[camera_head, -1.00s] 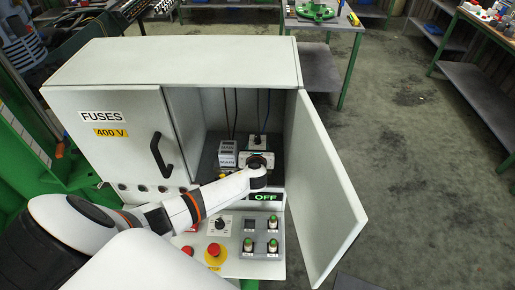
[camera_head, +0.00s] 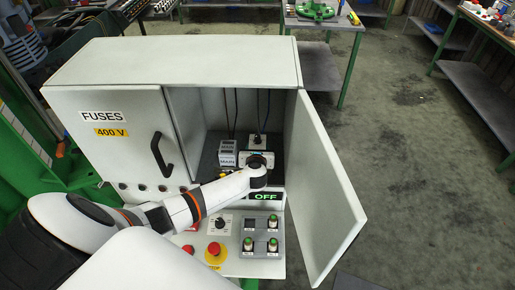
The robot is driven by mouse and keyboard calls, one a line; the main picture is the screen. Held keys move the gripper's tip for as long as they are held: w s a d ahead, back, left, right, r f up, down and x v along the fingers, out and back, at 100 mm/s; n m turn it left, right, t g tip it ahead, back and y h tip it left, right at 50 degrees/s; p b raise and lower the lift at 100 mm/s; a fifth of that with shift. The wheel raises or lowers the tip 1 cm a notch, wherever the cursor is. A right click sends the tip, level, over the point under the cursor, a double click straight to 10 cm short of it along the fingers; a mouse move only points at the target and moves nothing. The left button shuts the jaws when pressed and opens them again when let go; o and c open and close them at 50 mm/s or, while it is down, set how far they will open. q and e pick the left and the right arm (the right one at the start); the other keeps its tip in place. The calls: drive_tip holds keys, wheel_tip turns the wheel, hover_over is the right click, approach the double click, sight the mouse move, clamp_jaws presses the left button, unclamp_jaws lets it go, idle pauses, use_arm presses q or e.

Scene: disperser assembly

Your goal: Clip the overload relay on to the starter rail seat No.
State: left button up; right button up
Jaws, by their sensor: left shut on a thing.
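My left arm reaches from the lower left into the open right bay of the grey cabinet (camera_head: 172,62). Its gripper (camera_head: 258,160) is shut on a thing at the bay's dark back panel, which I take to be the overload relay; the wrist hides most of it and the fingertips. A pale device (camera_head: 257,143) with dark cables running up from it shows just behind the gripper. The rail seat under the gripper is hidden, so I cannot tell whether the relay touches it. My right gripper is not in view.
A white block (camera_head: 228,152) marked MAIN stands close left of the gripper. The open cabinet door (camera_head: 322,190) bounds the right side. Below are a green OFF display (camera_head: 265,197), a red emergency button (camera_head: 214,249) and several green buttons. The fuse door (camera_head: 122,140) is shut.

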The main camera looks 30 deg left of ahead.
use_arm(q)
drive_tip(key=shift+f+b, duration=1.05)
drive_tip(key=shift+f, duration=0.25)
drive_tip(key=o, duration=1.2)
drive_tip(key=shift+o, duration=0.5)
drive_tip(key=shift+s, duration=0.1)
drive_tip(key=b+v, duration=0.1)
drive_tip(key=v, duration=1.1)
